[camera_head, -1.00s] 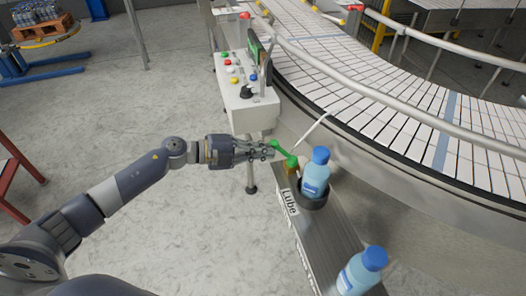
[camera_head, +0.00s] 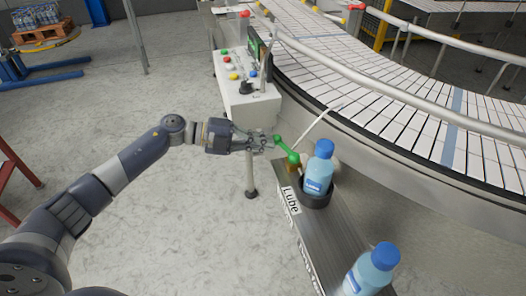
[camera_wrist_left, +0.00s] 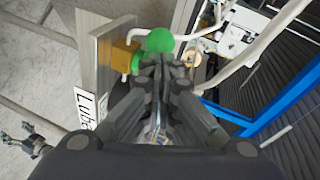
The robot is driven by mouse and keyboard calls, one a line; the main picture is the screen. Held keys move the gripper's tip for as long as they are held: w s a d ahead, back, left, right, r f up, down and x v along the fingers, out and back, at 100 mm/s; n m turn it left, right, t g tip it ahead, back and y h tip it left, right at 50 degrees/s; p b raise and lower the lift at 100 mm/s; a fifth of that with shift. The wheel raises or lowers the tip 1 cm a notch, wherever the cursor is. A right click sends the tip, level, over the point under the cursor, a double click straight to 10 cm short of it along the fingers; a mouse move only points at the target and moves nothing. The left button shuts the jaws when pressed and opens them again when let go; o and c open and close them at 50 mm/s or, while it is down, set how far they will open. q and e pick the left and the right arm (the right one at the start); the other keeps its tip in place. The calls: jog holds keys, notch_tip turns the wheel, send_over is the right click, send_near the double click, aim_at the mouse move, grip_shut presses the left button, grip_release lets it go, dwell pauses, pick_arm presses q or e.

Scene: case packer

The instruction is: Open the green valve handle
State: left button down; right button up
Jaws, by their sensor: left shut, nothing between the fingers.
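The green valve handle (camera_head: 286,149) is a short green lever on a brass valve (camera_head: 292,167) at the end of the Lube shelf. In the left wrist view the green part (camera_wrist_left: 159,41) shows just beyond the closed fingers (camera_wrist_left: 163,62), beside the brass body (camera_wrist_left: 123,57). The fingers hide part of the handle. My right gripper is not in the head view.
A blue-capped bottle (camera_head: 319,170) stands in a dark cup (camera_head: 316,200) close to the valve. Another bottle (camera_head: 372,271) is nearer on the shelf (camera_head: 335,238). A button panel (camera_head: 246,104) stands behind the gripper, and a curved conveyor (camera_head: 400,125) runs at right.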

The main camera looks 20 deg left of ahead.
pick_arm(q)
jog(key=shift+w+f+b, duration=0.15)
jog(key=shift+w+b, duration=0.7)
jog(key=shift+b, duration=0.1)
jog(key=shift+w+d+b, duration=0.2)
jog(key=shift+w+b, duration=0.5)
jog(key=shift+w, duration=0.5)
dwell(0.8)
